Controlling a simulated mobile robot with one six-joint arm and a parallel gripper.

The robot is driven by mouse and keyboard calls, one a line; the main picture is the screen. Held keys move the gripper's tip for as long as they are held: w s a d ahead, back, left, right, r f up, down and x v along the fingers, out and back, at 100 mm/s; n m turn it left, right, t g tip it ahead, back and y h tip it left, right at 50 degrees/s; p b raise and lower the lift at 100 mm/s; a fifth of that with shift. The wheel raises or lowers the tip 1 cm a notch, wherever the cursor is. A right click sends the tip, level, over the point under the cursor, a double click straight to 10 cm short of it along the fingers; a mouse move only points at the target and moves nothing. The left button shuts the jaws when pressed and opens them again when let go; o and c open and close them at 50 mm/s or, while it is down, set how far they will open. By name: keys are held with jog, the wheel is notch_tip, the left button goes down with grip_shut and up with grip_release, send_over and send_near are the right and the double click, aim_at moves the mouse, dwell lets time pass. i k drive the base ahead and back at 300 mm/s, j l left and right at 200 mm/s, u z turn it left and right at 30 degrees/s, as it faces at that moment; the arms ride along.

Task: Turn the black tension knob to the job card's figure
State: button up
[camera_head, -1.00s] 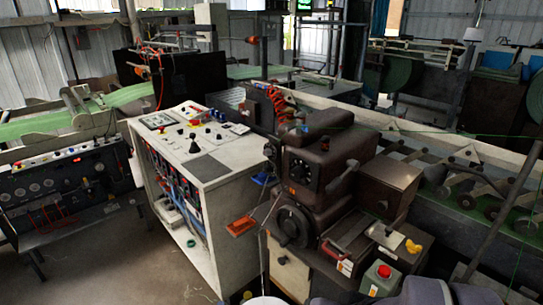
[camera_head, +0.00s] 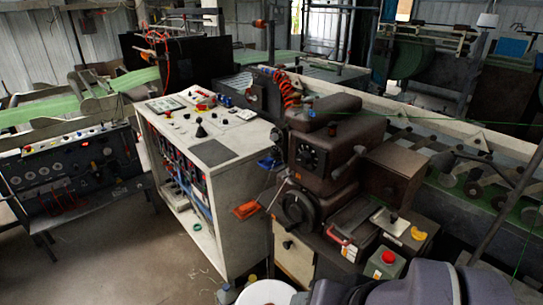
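A white control cabinet (camera_head: 237,177) stands left of centre. On its top is a black knob (camera_head: 201,131), among several small buttons and knobs. The brown machine to the right carries a black dial (camera_head: 308,156), so I cannot be sure which is the tension knob. My gripper is not in view; grey-blue parts of my arm show at the bottom right.
The brown machine (camera_head: 335,145) with a black handwheel (camera_head: 296,208) stands close beside the cabinet. An orange tray-like piece (camera_head: 246,210) juts out between them. A red button box (camera_head: 387,260) is at the front right. Bare floor (camera_head: 120,255) lies open at the front left.

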aim_at(273, 154)
jog(key=i+j+z, duration=0.15)
jog(key=z, duration=0.2)
jog(key=i+j+z, duration=0.2)
jog(key=z, duration=0.15)
jog(key=i+j+z, duration=0.15)
jog(key=j+z, duration=0.2)
jog(key=l, duration=0.05)
